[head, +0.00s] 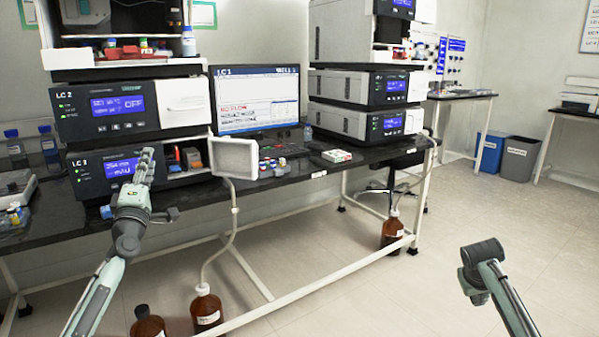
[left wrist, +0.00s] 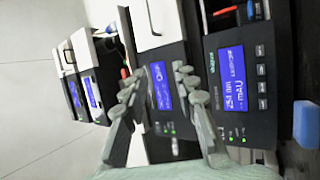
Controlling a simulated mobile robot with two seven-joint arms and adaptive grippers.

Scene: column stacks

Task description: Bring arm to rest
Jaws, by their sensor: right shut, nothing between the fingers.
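My left gripper (head: 147,163) is raised in front of the lower LC unit on the left of the bench in the head view. In the left wrist view its two fingers (left wrist: 156,84) stand apart with nothing held between them, facing the instrument fronts. My right arm (head: 497,282) comes in at the lower right of the head view, over open floor. It shows as a pale link ending in a dark rounded joint; no right fingers can be seen.
The black bench (head: 275,178) carries LC stacks, a monitor (head: 256,98) and small vials. A white panel (head: 233,158) stands out at the bench's front, right of my left gripper. Brown bottles (head: 206,308) stand on the floor.

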